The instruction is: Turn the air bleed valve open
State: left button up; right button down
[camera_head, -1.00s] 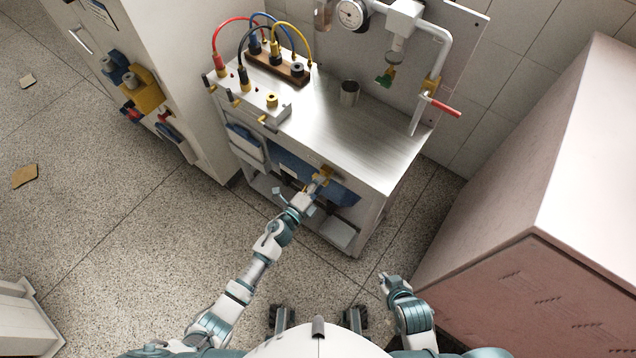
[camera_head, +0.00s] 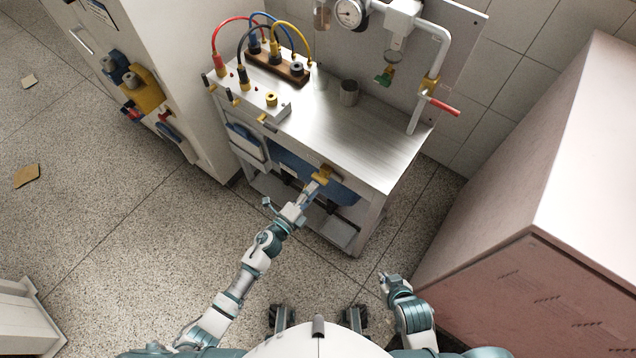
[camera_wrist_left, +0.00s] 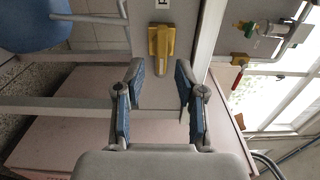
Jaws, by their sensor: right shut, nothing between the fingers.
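A yellow lever-type valve (camera_head: 325,173) sits on the front of the metal bench; the left wrist view shows its yellow handle (camera_wrist_left: 161,45) on a grey panel. None of the valves in view has a readable label. My left gripper (camera_head: 308,190) is close to the yellow valve, at the bench front. In the left wrist view its fingers (camera_wrist_left: 159,72) are spread and empty, with the handle beyond the gap and apart from them. My right gripper (camera_head: 384,279) is shut and empty, low near my body.
The bench top (camera_head: 370,135) carries a metal cup (camera_head: 349,92) and a box with coloured cables (camera_head: 262,100). A red-handled valve (camera_head: 443,106) and a green-yellow fitting (camera_head: 385,76) are on pipework behind. A large pink cabinet (camera_head: 530,250) stands right. Floor at left is mostly clear.

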pick_arm(q)
jog(key=v, duration=0.8)
jog(key=shift+a, duration=0.15)
